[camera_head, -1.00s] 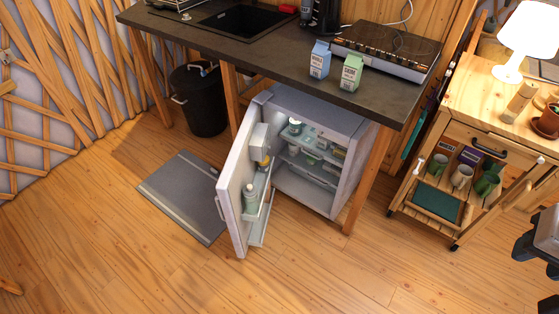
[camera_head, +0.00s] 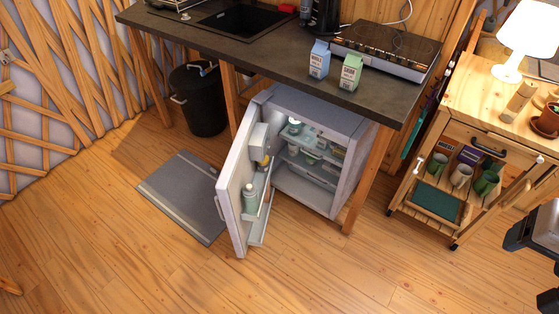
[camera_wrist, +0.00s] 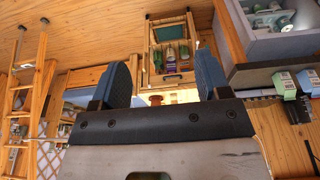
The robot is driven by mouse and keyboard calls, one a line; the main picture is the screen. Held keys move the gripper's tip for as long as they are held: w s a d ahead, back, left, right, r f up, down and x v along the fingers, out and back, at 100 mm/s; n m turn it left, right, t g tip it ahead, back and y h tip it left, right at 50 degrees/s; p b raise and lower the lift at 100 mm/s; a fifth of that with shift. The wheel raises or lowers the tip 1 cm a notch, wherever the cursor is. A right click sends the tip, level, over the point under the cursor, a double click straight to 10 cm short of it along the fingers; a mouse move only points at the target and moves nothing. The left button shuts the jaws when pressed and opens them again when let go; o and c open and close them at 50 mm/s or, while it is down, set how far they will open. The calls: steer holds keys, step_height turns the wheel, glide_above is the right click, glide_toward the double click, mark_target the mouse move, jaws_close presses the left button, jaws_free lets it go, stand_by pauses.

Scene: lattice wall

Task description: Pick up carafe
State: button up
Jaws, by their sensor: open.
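I cannot pick out a carafe for certain. A dark, shiny appliance (camera_head: 320,14) at the back of the counter may be or hold it, but the top edge cuts it off. My gripper is at the right edge of the head view, partly cut off, far from that appliance and right of the cart. In the wrist view my gripper (camera_wrist: 163,80) has its two blue-grey fingers wide apart, with nothing between them.
The dark counter (camera_head: 240,52) holds a sink, a hob (camera_head: 385,50) and two cartons (camera_head: 350,73). Below, a small fridge's open door (camera_head: 235,205) juts over the floor. A wooden cart (camera_head: 465,120) with a lamp and mugs stands right. The front floor is clear.

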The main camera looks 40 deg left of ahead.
steer(key=w+a+f+n+t, duration=0.1)
steer(key=w+a+f+n, duration=0.2)
steer(key=w, duration=0.5)
steer(key=w+a+f+t, duration=0.1)
steer(key=w+a+f, duration=0.1)
steer(key=w+a, duration=0.5)
steer(key=w+a+f+n+t, duration=0.1)
steer(key=w+f+n, duration=0.15)
steer(key=w, duration=0.75)
steer(key=w+a+f+n+t+y, duration=0.1)
steer(key=w+a+f+n+y, duration=0.1)
steer(key=w+a+f, duration=0.55)
steer(key=w+a+f+n+y, duration=0.2)
steer(key=w+a+f, duration=0.3)
steer(key=a+f, duration=0.5)
steer(key=a+f+n+y, duration=0.3)
steer(key=a+f, duration=0.7)
steer(key=a, duration=0.5)
steer(key=n+g+y, duration=0.6)
steer(key=g+y, duration=0.1)
steer(key=g, duration=0.1)
glide_toward(257, 204)
steer(key=x, duration=0.4)
steer(key=shift+s+a+r, duration=0.1)
steer(key=shift+s+a, duration=0.15)
steer(key=shift+a, duration=0.1)
